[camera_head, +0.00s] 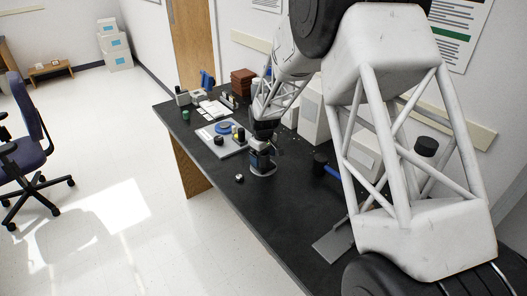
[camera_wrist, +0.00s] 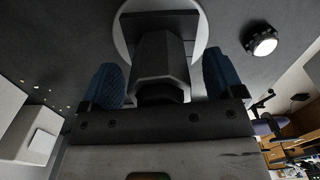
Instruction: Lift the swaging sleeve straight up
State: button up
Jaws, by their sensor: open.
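My gripper (camera_head: 262,160) is low over the black bench, just above a round grey base. In the wrist view its two blue finger pads are spread apart. A dark grey faceted part (camera_wrist: 160,58) stands between them, with a visible gap on each side. It seems to be the swaging sleeve, but I cannot be sure. Behind it shows the pale round base (camera_wrist: 122,30), with a dark bar across it. In the head view my gripper hides most of the part.
A small dark knob with a white top (camera_head: 239,178) sits near the base. A grey board (camera_head: 207,138) with a blue disc and small parts lies behind and left. Beyond it are papers, a blue tool and a brown stack (camera_head: 242,82). The bench's front left is clear.

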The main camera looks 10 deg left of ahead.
jog(key=shift+f, duration=0.3)
jog(key=c, duration=1.3)
jog(key=shift+r, duration=0.1)
jog(key=shift+r, duration=0.1)
jog(key=shift+r, duration=3.8)
